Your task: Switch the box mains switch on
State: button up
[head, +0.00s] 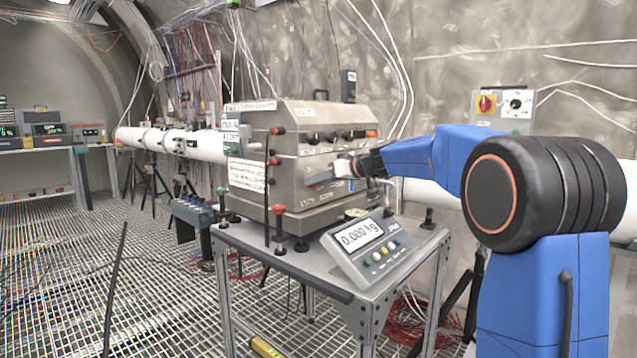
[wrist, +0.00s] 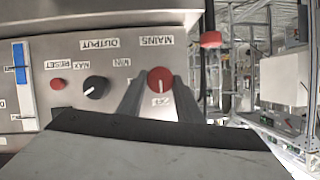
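The box (head: 285,160) is a worn steel cabinet on a metal table. In the wrist view, where the lettering is upside down, its panel (wrist: 60,45) shows the mains switch (wrist: 160,79), a round red knob by the MAINS label. The knob's white line points down in the picture. My gripper (head: 345,168) is at the box's front and hides the switch in the head view. In the wrist view my gripper (wrist: 160,88) has one finger on each side of the knob, tips apart. Whether they touch it is hard to see.
Beside the switch are a black output knob (wrist: 96,86) and a red reset button (wrist: 58,84). A scale display (head: 370,245) reading 0.000 kg stands in front of the box. A red-capped post (head: 278,225) stands nearby. A wall box (head: 503,105) hangs behind my arm.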

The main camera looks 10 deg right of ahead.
jog(key=m+y, duration=0.2)
jog(key=m, duration=0.2)
jog(key=m+y, duration=0.2)
jog(key=m, duration=0.3)
jog(key=f+m+y, duration=0.1)
jog(key=m+y, duration=0.2)
jog(key=m, duration=0.1)
jog(key=shift+w+d+f+m, duration=0.1)
jog(key=shift+w+d+m, duration=0.15)
jog(key=shift+d+m, duration=0.15)
dwell(0.5)
dwell(0.4)
jog(key=o, duration=1)
jog(key=shift+o, duration=0.2)
